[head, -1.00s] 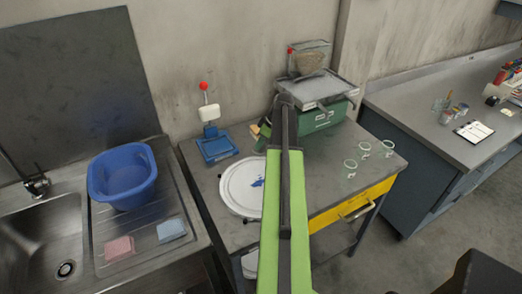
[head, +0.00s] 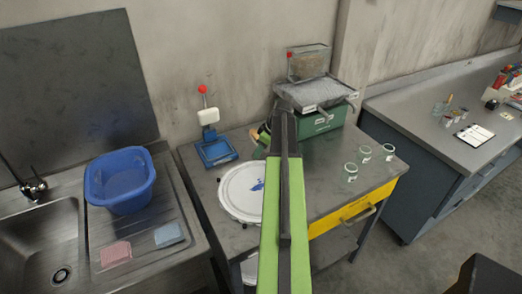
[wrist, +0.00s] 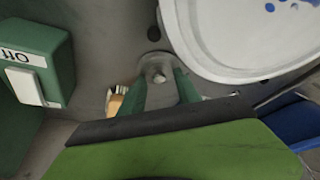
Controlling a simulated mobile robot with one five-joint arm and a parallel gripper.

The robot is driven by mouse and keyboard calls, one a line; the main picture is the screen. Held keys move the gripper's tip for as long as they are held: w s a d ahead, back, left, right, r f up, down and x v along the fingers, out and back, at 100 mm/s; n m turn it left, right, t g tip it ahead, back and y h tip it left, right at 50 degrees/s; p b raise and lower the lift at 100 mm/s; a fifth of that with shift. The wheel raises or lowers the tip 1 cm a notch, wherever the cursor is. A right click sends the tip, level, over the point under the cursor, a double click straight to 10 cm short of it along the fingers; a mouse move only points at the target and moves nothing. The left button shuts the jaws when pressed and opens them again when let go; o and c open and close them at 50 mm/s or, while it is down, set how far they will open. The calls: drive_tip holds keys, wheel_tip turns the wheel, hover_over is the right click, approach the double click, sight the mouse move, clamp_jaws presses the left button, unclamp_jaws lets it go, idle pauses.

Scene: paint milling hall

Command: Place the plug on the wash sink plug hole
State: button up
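The wash sink (head: 38,235) is at the far left in the head view, with its round plug hole (head: 62,275) uncovered near the basin's front. My gripper (wrist: 158,82) shows in the wrist view as two dark green fingers low over the grey bench, either side of a small grey, pale-topped thing. I cannot tell whether that thing is the plug or whether the fingers touch it. In the head view my arm hides most of this spot, and no plug can be made out elsewhere.
A green box with a sieve (head: 322,122), a blue-based stand (head: 215,150) and several glass jars (head: 350,171) stand on the bench. A blue tub (head: 121,182), pink sponge (head: 116,253) and blue sponge (head: 168,235) sit on the drainer.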

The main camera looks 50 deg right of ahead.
drive_tip(key=p+v, duration=1.1)
drive_tip(key=v, duration=0.1)
